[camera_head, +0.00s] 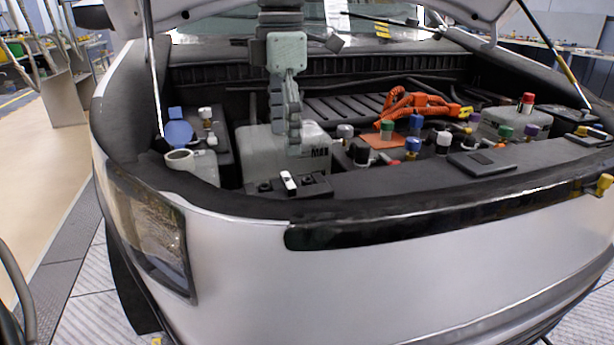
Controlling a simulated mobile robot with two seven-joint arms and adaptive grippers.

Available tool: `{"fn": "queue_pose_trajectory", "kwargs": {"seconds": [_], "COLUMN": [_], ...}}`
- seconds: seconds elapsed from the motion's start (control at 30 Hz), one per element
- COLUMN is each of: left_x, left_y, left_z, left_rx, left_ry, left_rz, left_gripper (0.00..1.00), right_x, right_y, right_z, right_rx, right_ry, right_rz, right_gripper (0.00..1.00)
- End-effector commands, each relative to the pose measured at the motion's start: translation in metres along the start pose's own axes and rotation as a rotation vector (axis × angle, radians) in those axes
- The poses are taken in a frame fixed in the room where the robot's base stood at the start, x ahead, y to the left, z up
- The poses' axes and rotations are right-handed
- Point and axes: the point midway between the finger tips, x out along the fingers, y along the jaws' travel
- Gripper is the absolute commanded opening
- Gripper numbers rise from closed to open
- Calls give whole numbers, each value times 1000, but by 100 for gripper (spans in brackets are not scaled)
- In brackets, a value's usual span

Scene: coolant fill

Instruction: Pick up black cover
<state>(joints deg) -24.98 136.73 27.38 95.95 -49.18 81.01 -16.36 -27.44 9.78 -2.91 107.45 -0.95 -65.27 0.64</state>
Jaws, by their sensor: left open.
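My left gripper (292,140) hangs down from the top middle, its fingers pointing down at the top of the pale grey coolant tank (260,150) marked MAX. It is open. Its fingers overlap in this view, so the gap between them and anything there is hard to see. I cannot tell for sure which part is the black cover; a flat black cover (480,162) lies in the front of the engine bay at right, well apart from the gripper. A cap on the tank, if any, is hidden behind the fingers. My right gripper is not in view.
A blue cap (178,133) stands open over a pale filler neck (180,158) at left. Several coloured caps, including a green one (387,125), crowd the middle right, near an orange cable (415,103). Hood struts (152,60) rise at the sides. The front bumper (400,270) is clear.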

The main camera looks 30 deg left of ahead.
Motion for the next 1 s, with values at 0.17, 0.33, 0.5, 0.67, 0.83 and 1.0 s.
{"fn": "queue_pose_trajectory", "kwargs": {"seconds": [0.17, 0.33, 0.5, 0.67, 0.83, 1.0], "left_x": [15, 34, 59, 76, 78, 78], "left_y": [-1, -3, -9, -8, -8, -8], "left_z": [0, 1, 3, 3, 4, 3], "left_rx": [0, 1, 0, 0, -1, -1], "left_ry": [2, 1, 1, -1, -2, -2], "left_rz": [-3, -4, -5, -3, -1, -2], "left_gripper": [78, 78, 78, 78, 78, 68], "right_x": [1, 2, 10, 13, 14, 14], "right_y": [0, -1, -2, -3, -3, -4], "right_z": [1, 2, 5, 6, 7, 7], "right_rx": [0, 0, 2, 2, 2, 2], "right_ry": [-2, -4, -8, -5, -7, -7], "right_rz": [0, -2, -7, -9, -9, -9], "right_gripper": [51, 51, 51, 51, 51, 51]}}
